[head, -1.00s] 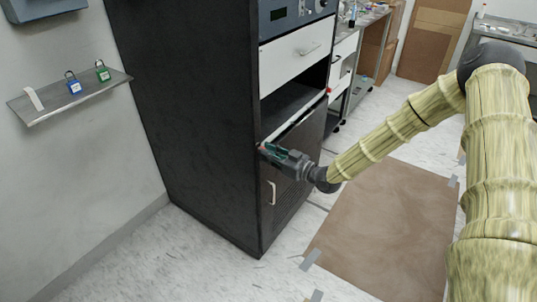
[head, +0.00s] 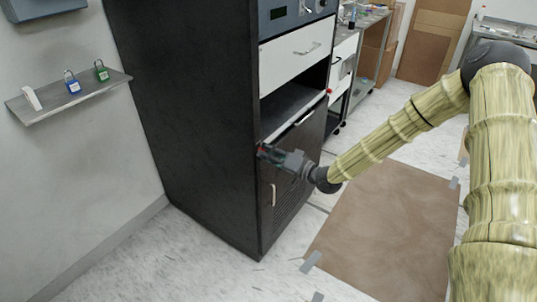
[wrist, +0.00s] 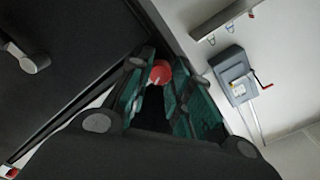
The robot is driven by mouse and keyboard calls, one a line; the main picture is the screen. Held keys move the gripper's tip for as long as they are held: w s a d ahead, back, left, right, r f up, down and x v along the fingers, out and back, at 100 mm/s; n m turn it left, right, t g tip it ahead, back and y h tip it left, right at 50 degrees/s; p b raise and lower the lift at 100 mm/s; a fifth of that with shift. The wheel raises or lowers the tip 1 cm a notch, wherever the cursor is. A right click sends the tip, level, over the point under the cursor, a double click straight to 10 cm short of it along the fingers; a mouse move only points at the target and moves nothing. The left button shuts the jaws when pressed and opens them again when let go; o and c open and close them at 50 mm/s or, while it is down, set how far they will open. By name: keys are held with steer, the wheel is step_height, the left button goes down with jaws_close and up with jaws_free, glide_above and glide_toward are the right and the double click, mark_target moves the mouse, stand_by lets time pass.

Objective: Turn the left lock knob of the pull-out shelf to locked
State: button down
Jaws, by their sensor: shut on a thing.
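The left lock knob (wrist: 160,72) is red and sits between the green-padded fingers of my gripper (wrist: 165,95) in the wrist view. My gripper is shut on it. In the head view, my gripper (head: 264,152) reaches the left front edge of the black cabinet, and its fingers hide the knob. The pull-out shelf (head: 292,127) shows as a pale front edge below the dark open bay. A second red knob (head: 328,91) sits at the right side of the bay. I cannot read the knob's lock setting.
The black cabinet (head: 195,130) has a white drawer (head: 295,55) above the bay and a lower door with a handle (head: 272,195). A wall shelf (head: 65,100) with blue and green padlocks is at left. A brown mat (head: 385,225) lies on the floor.

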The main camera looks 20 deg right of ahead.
steer(key=m, duration=0.5)
steer(key=shift+d, duration=0.1)
stand_by(0.5)
steer(key=shift+w, duration=0.1)
steer(key=c, duration=1.3)
jaws_free()
steer(key=shift+d, duration=0.1)
steer(key=shift+o, duration=0.2)
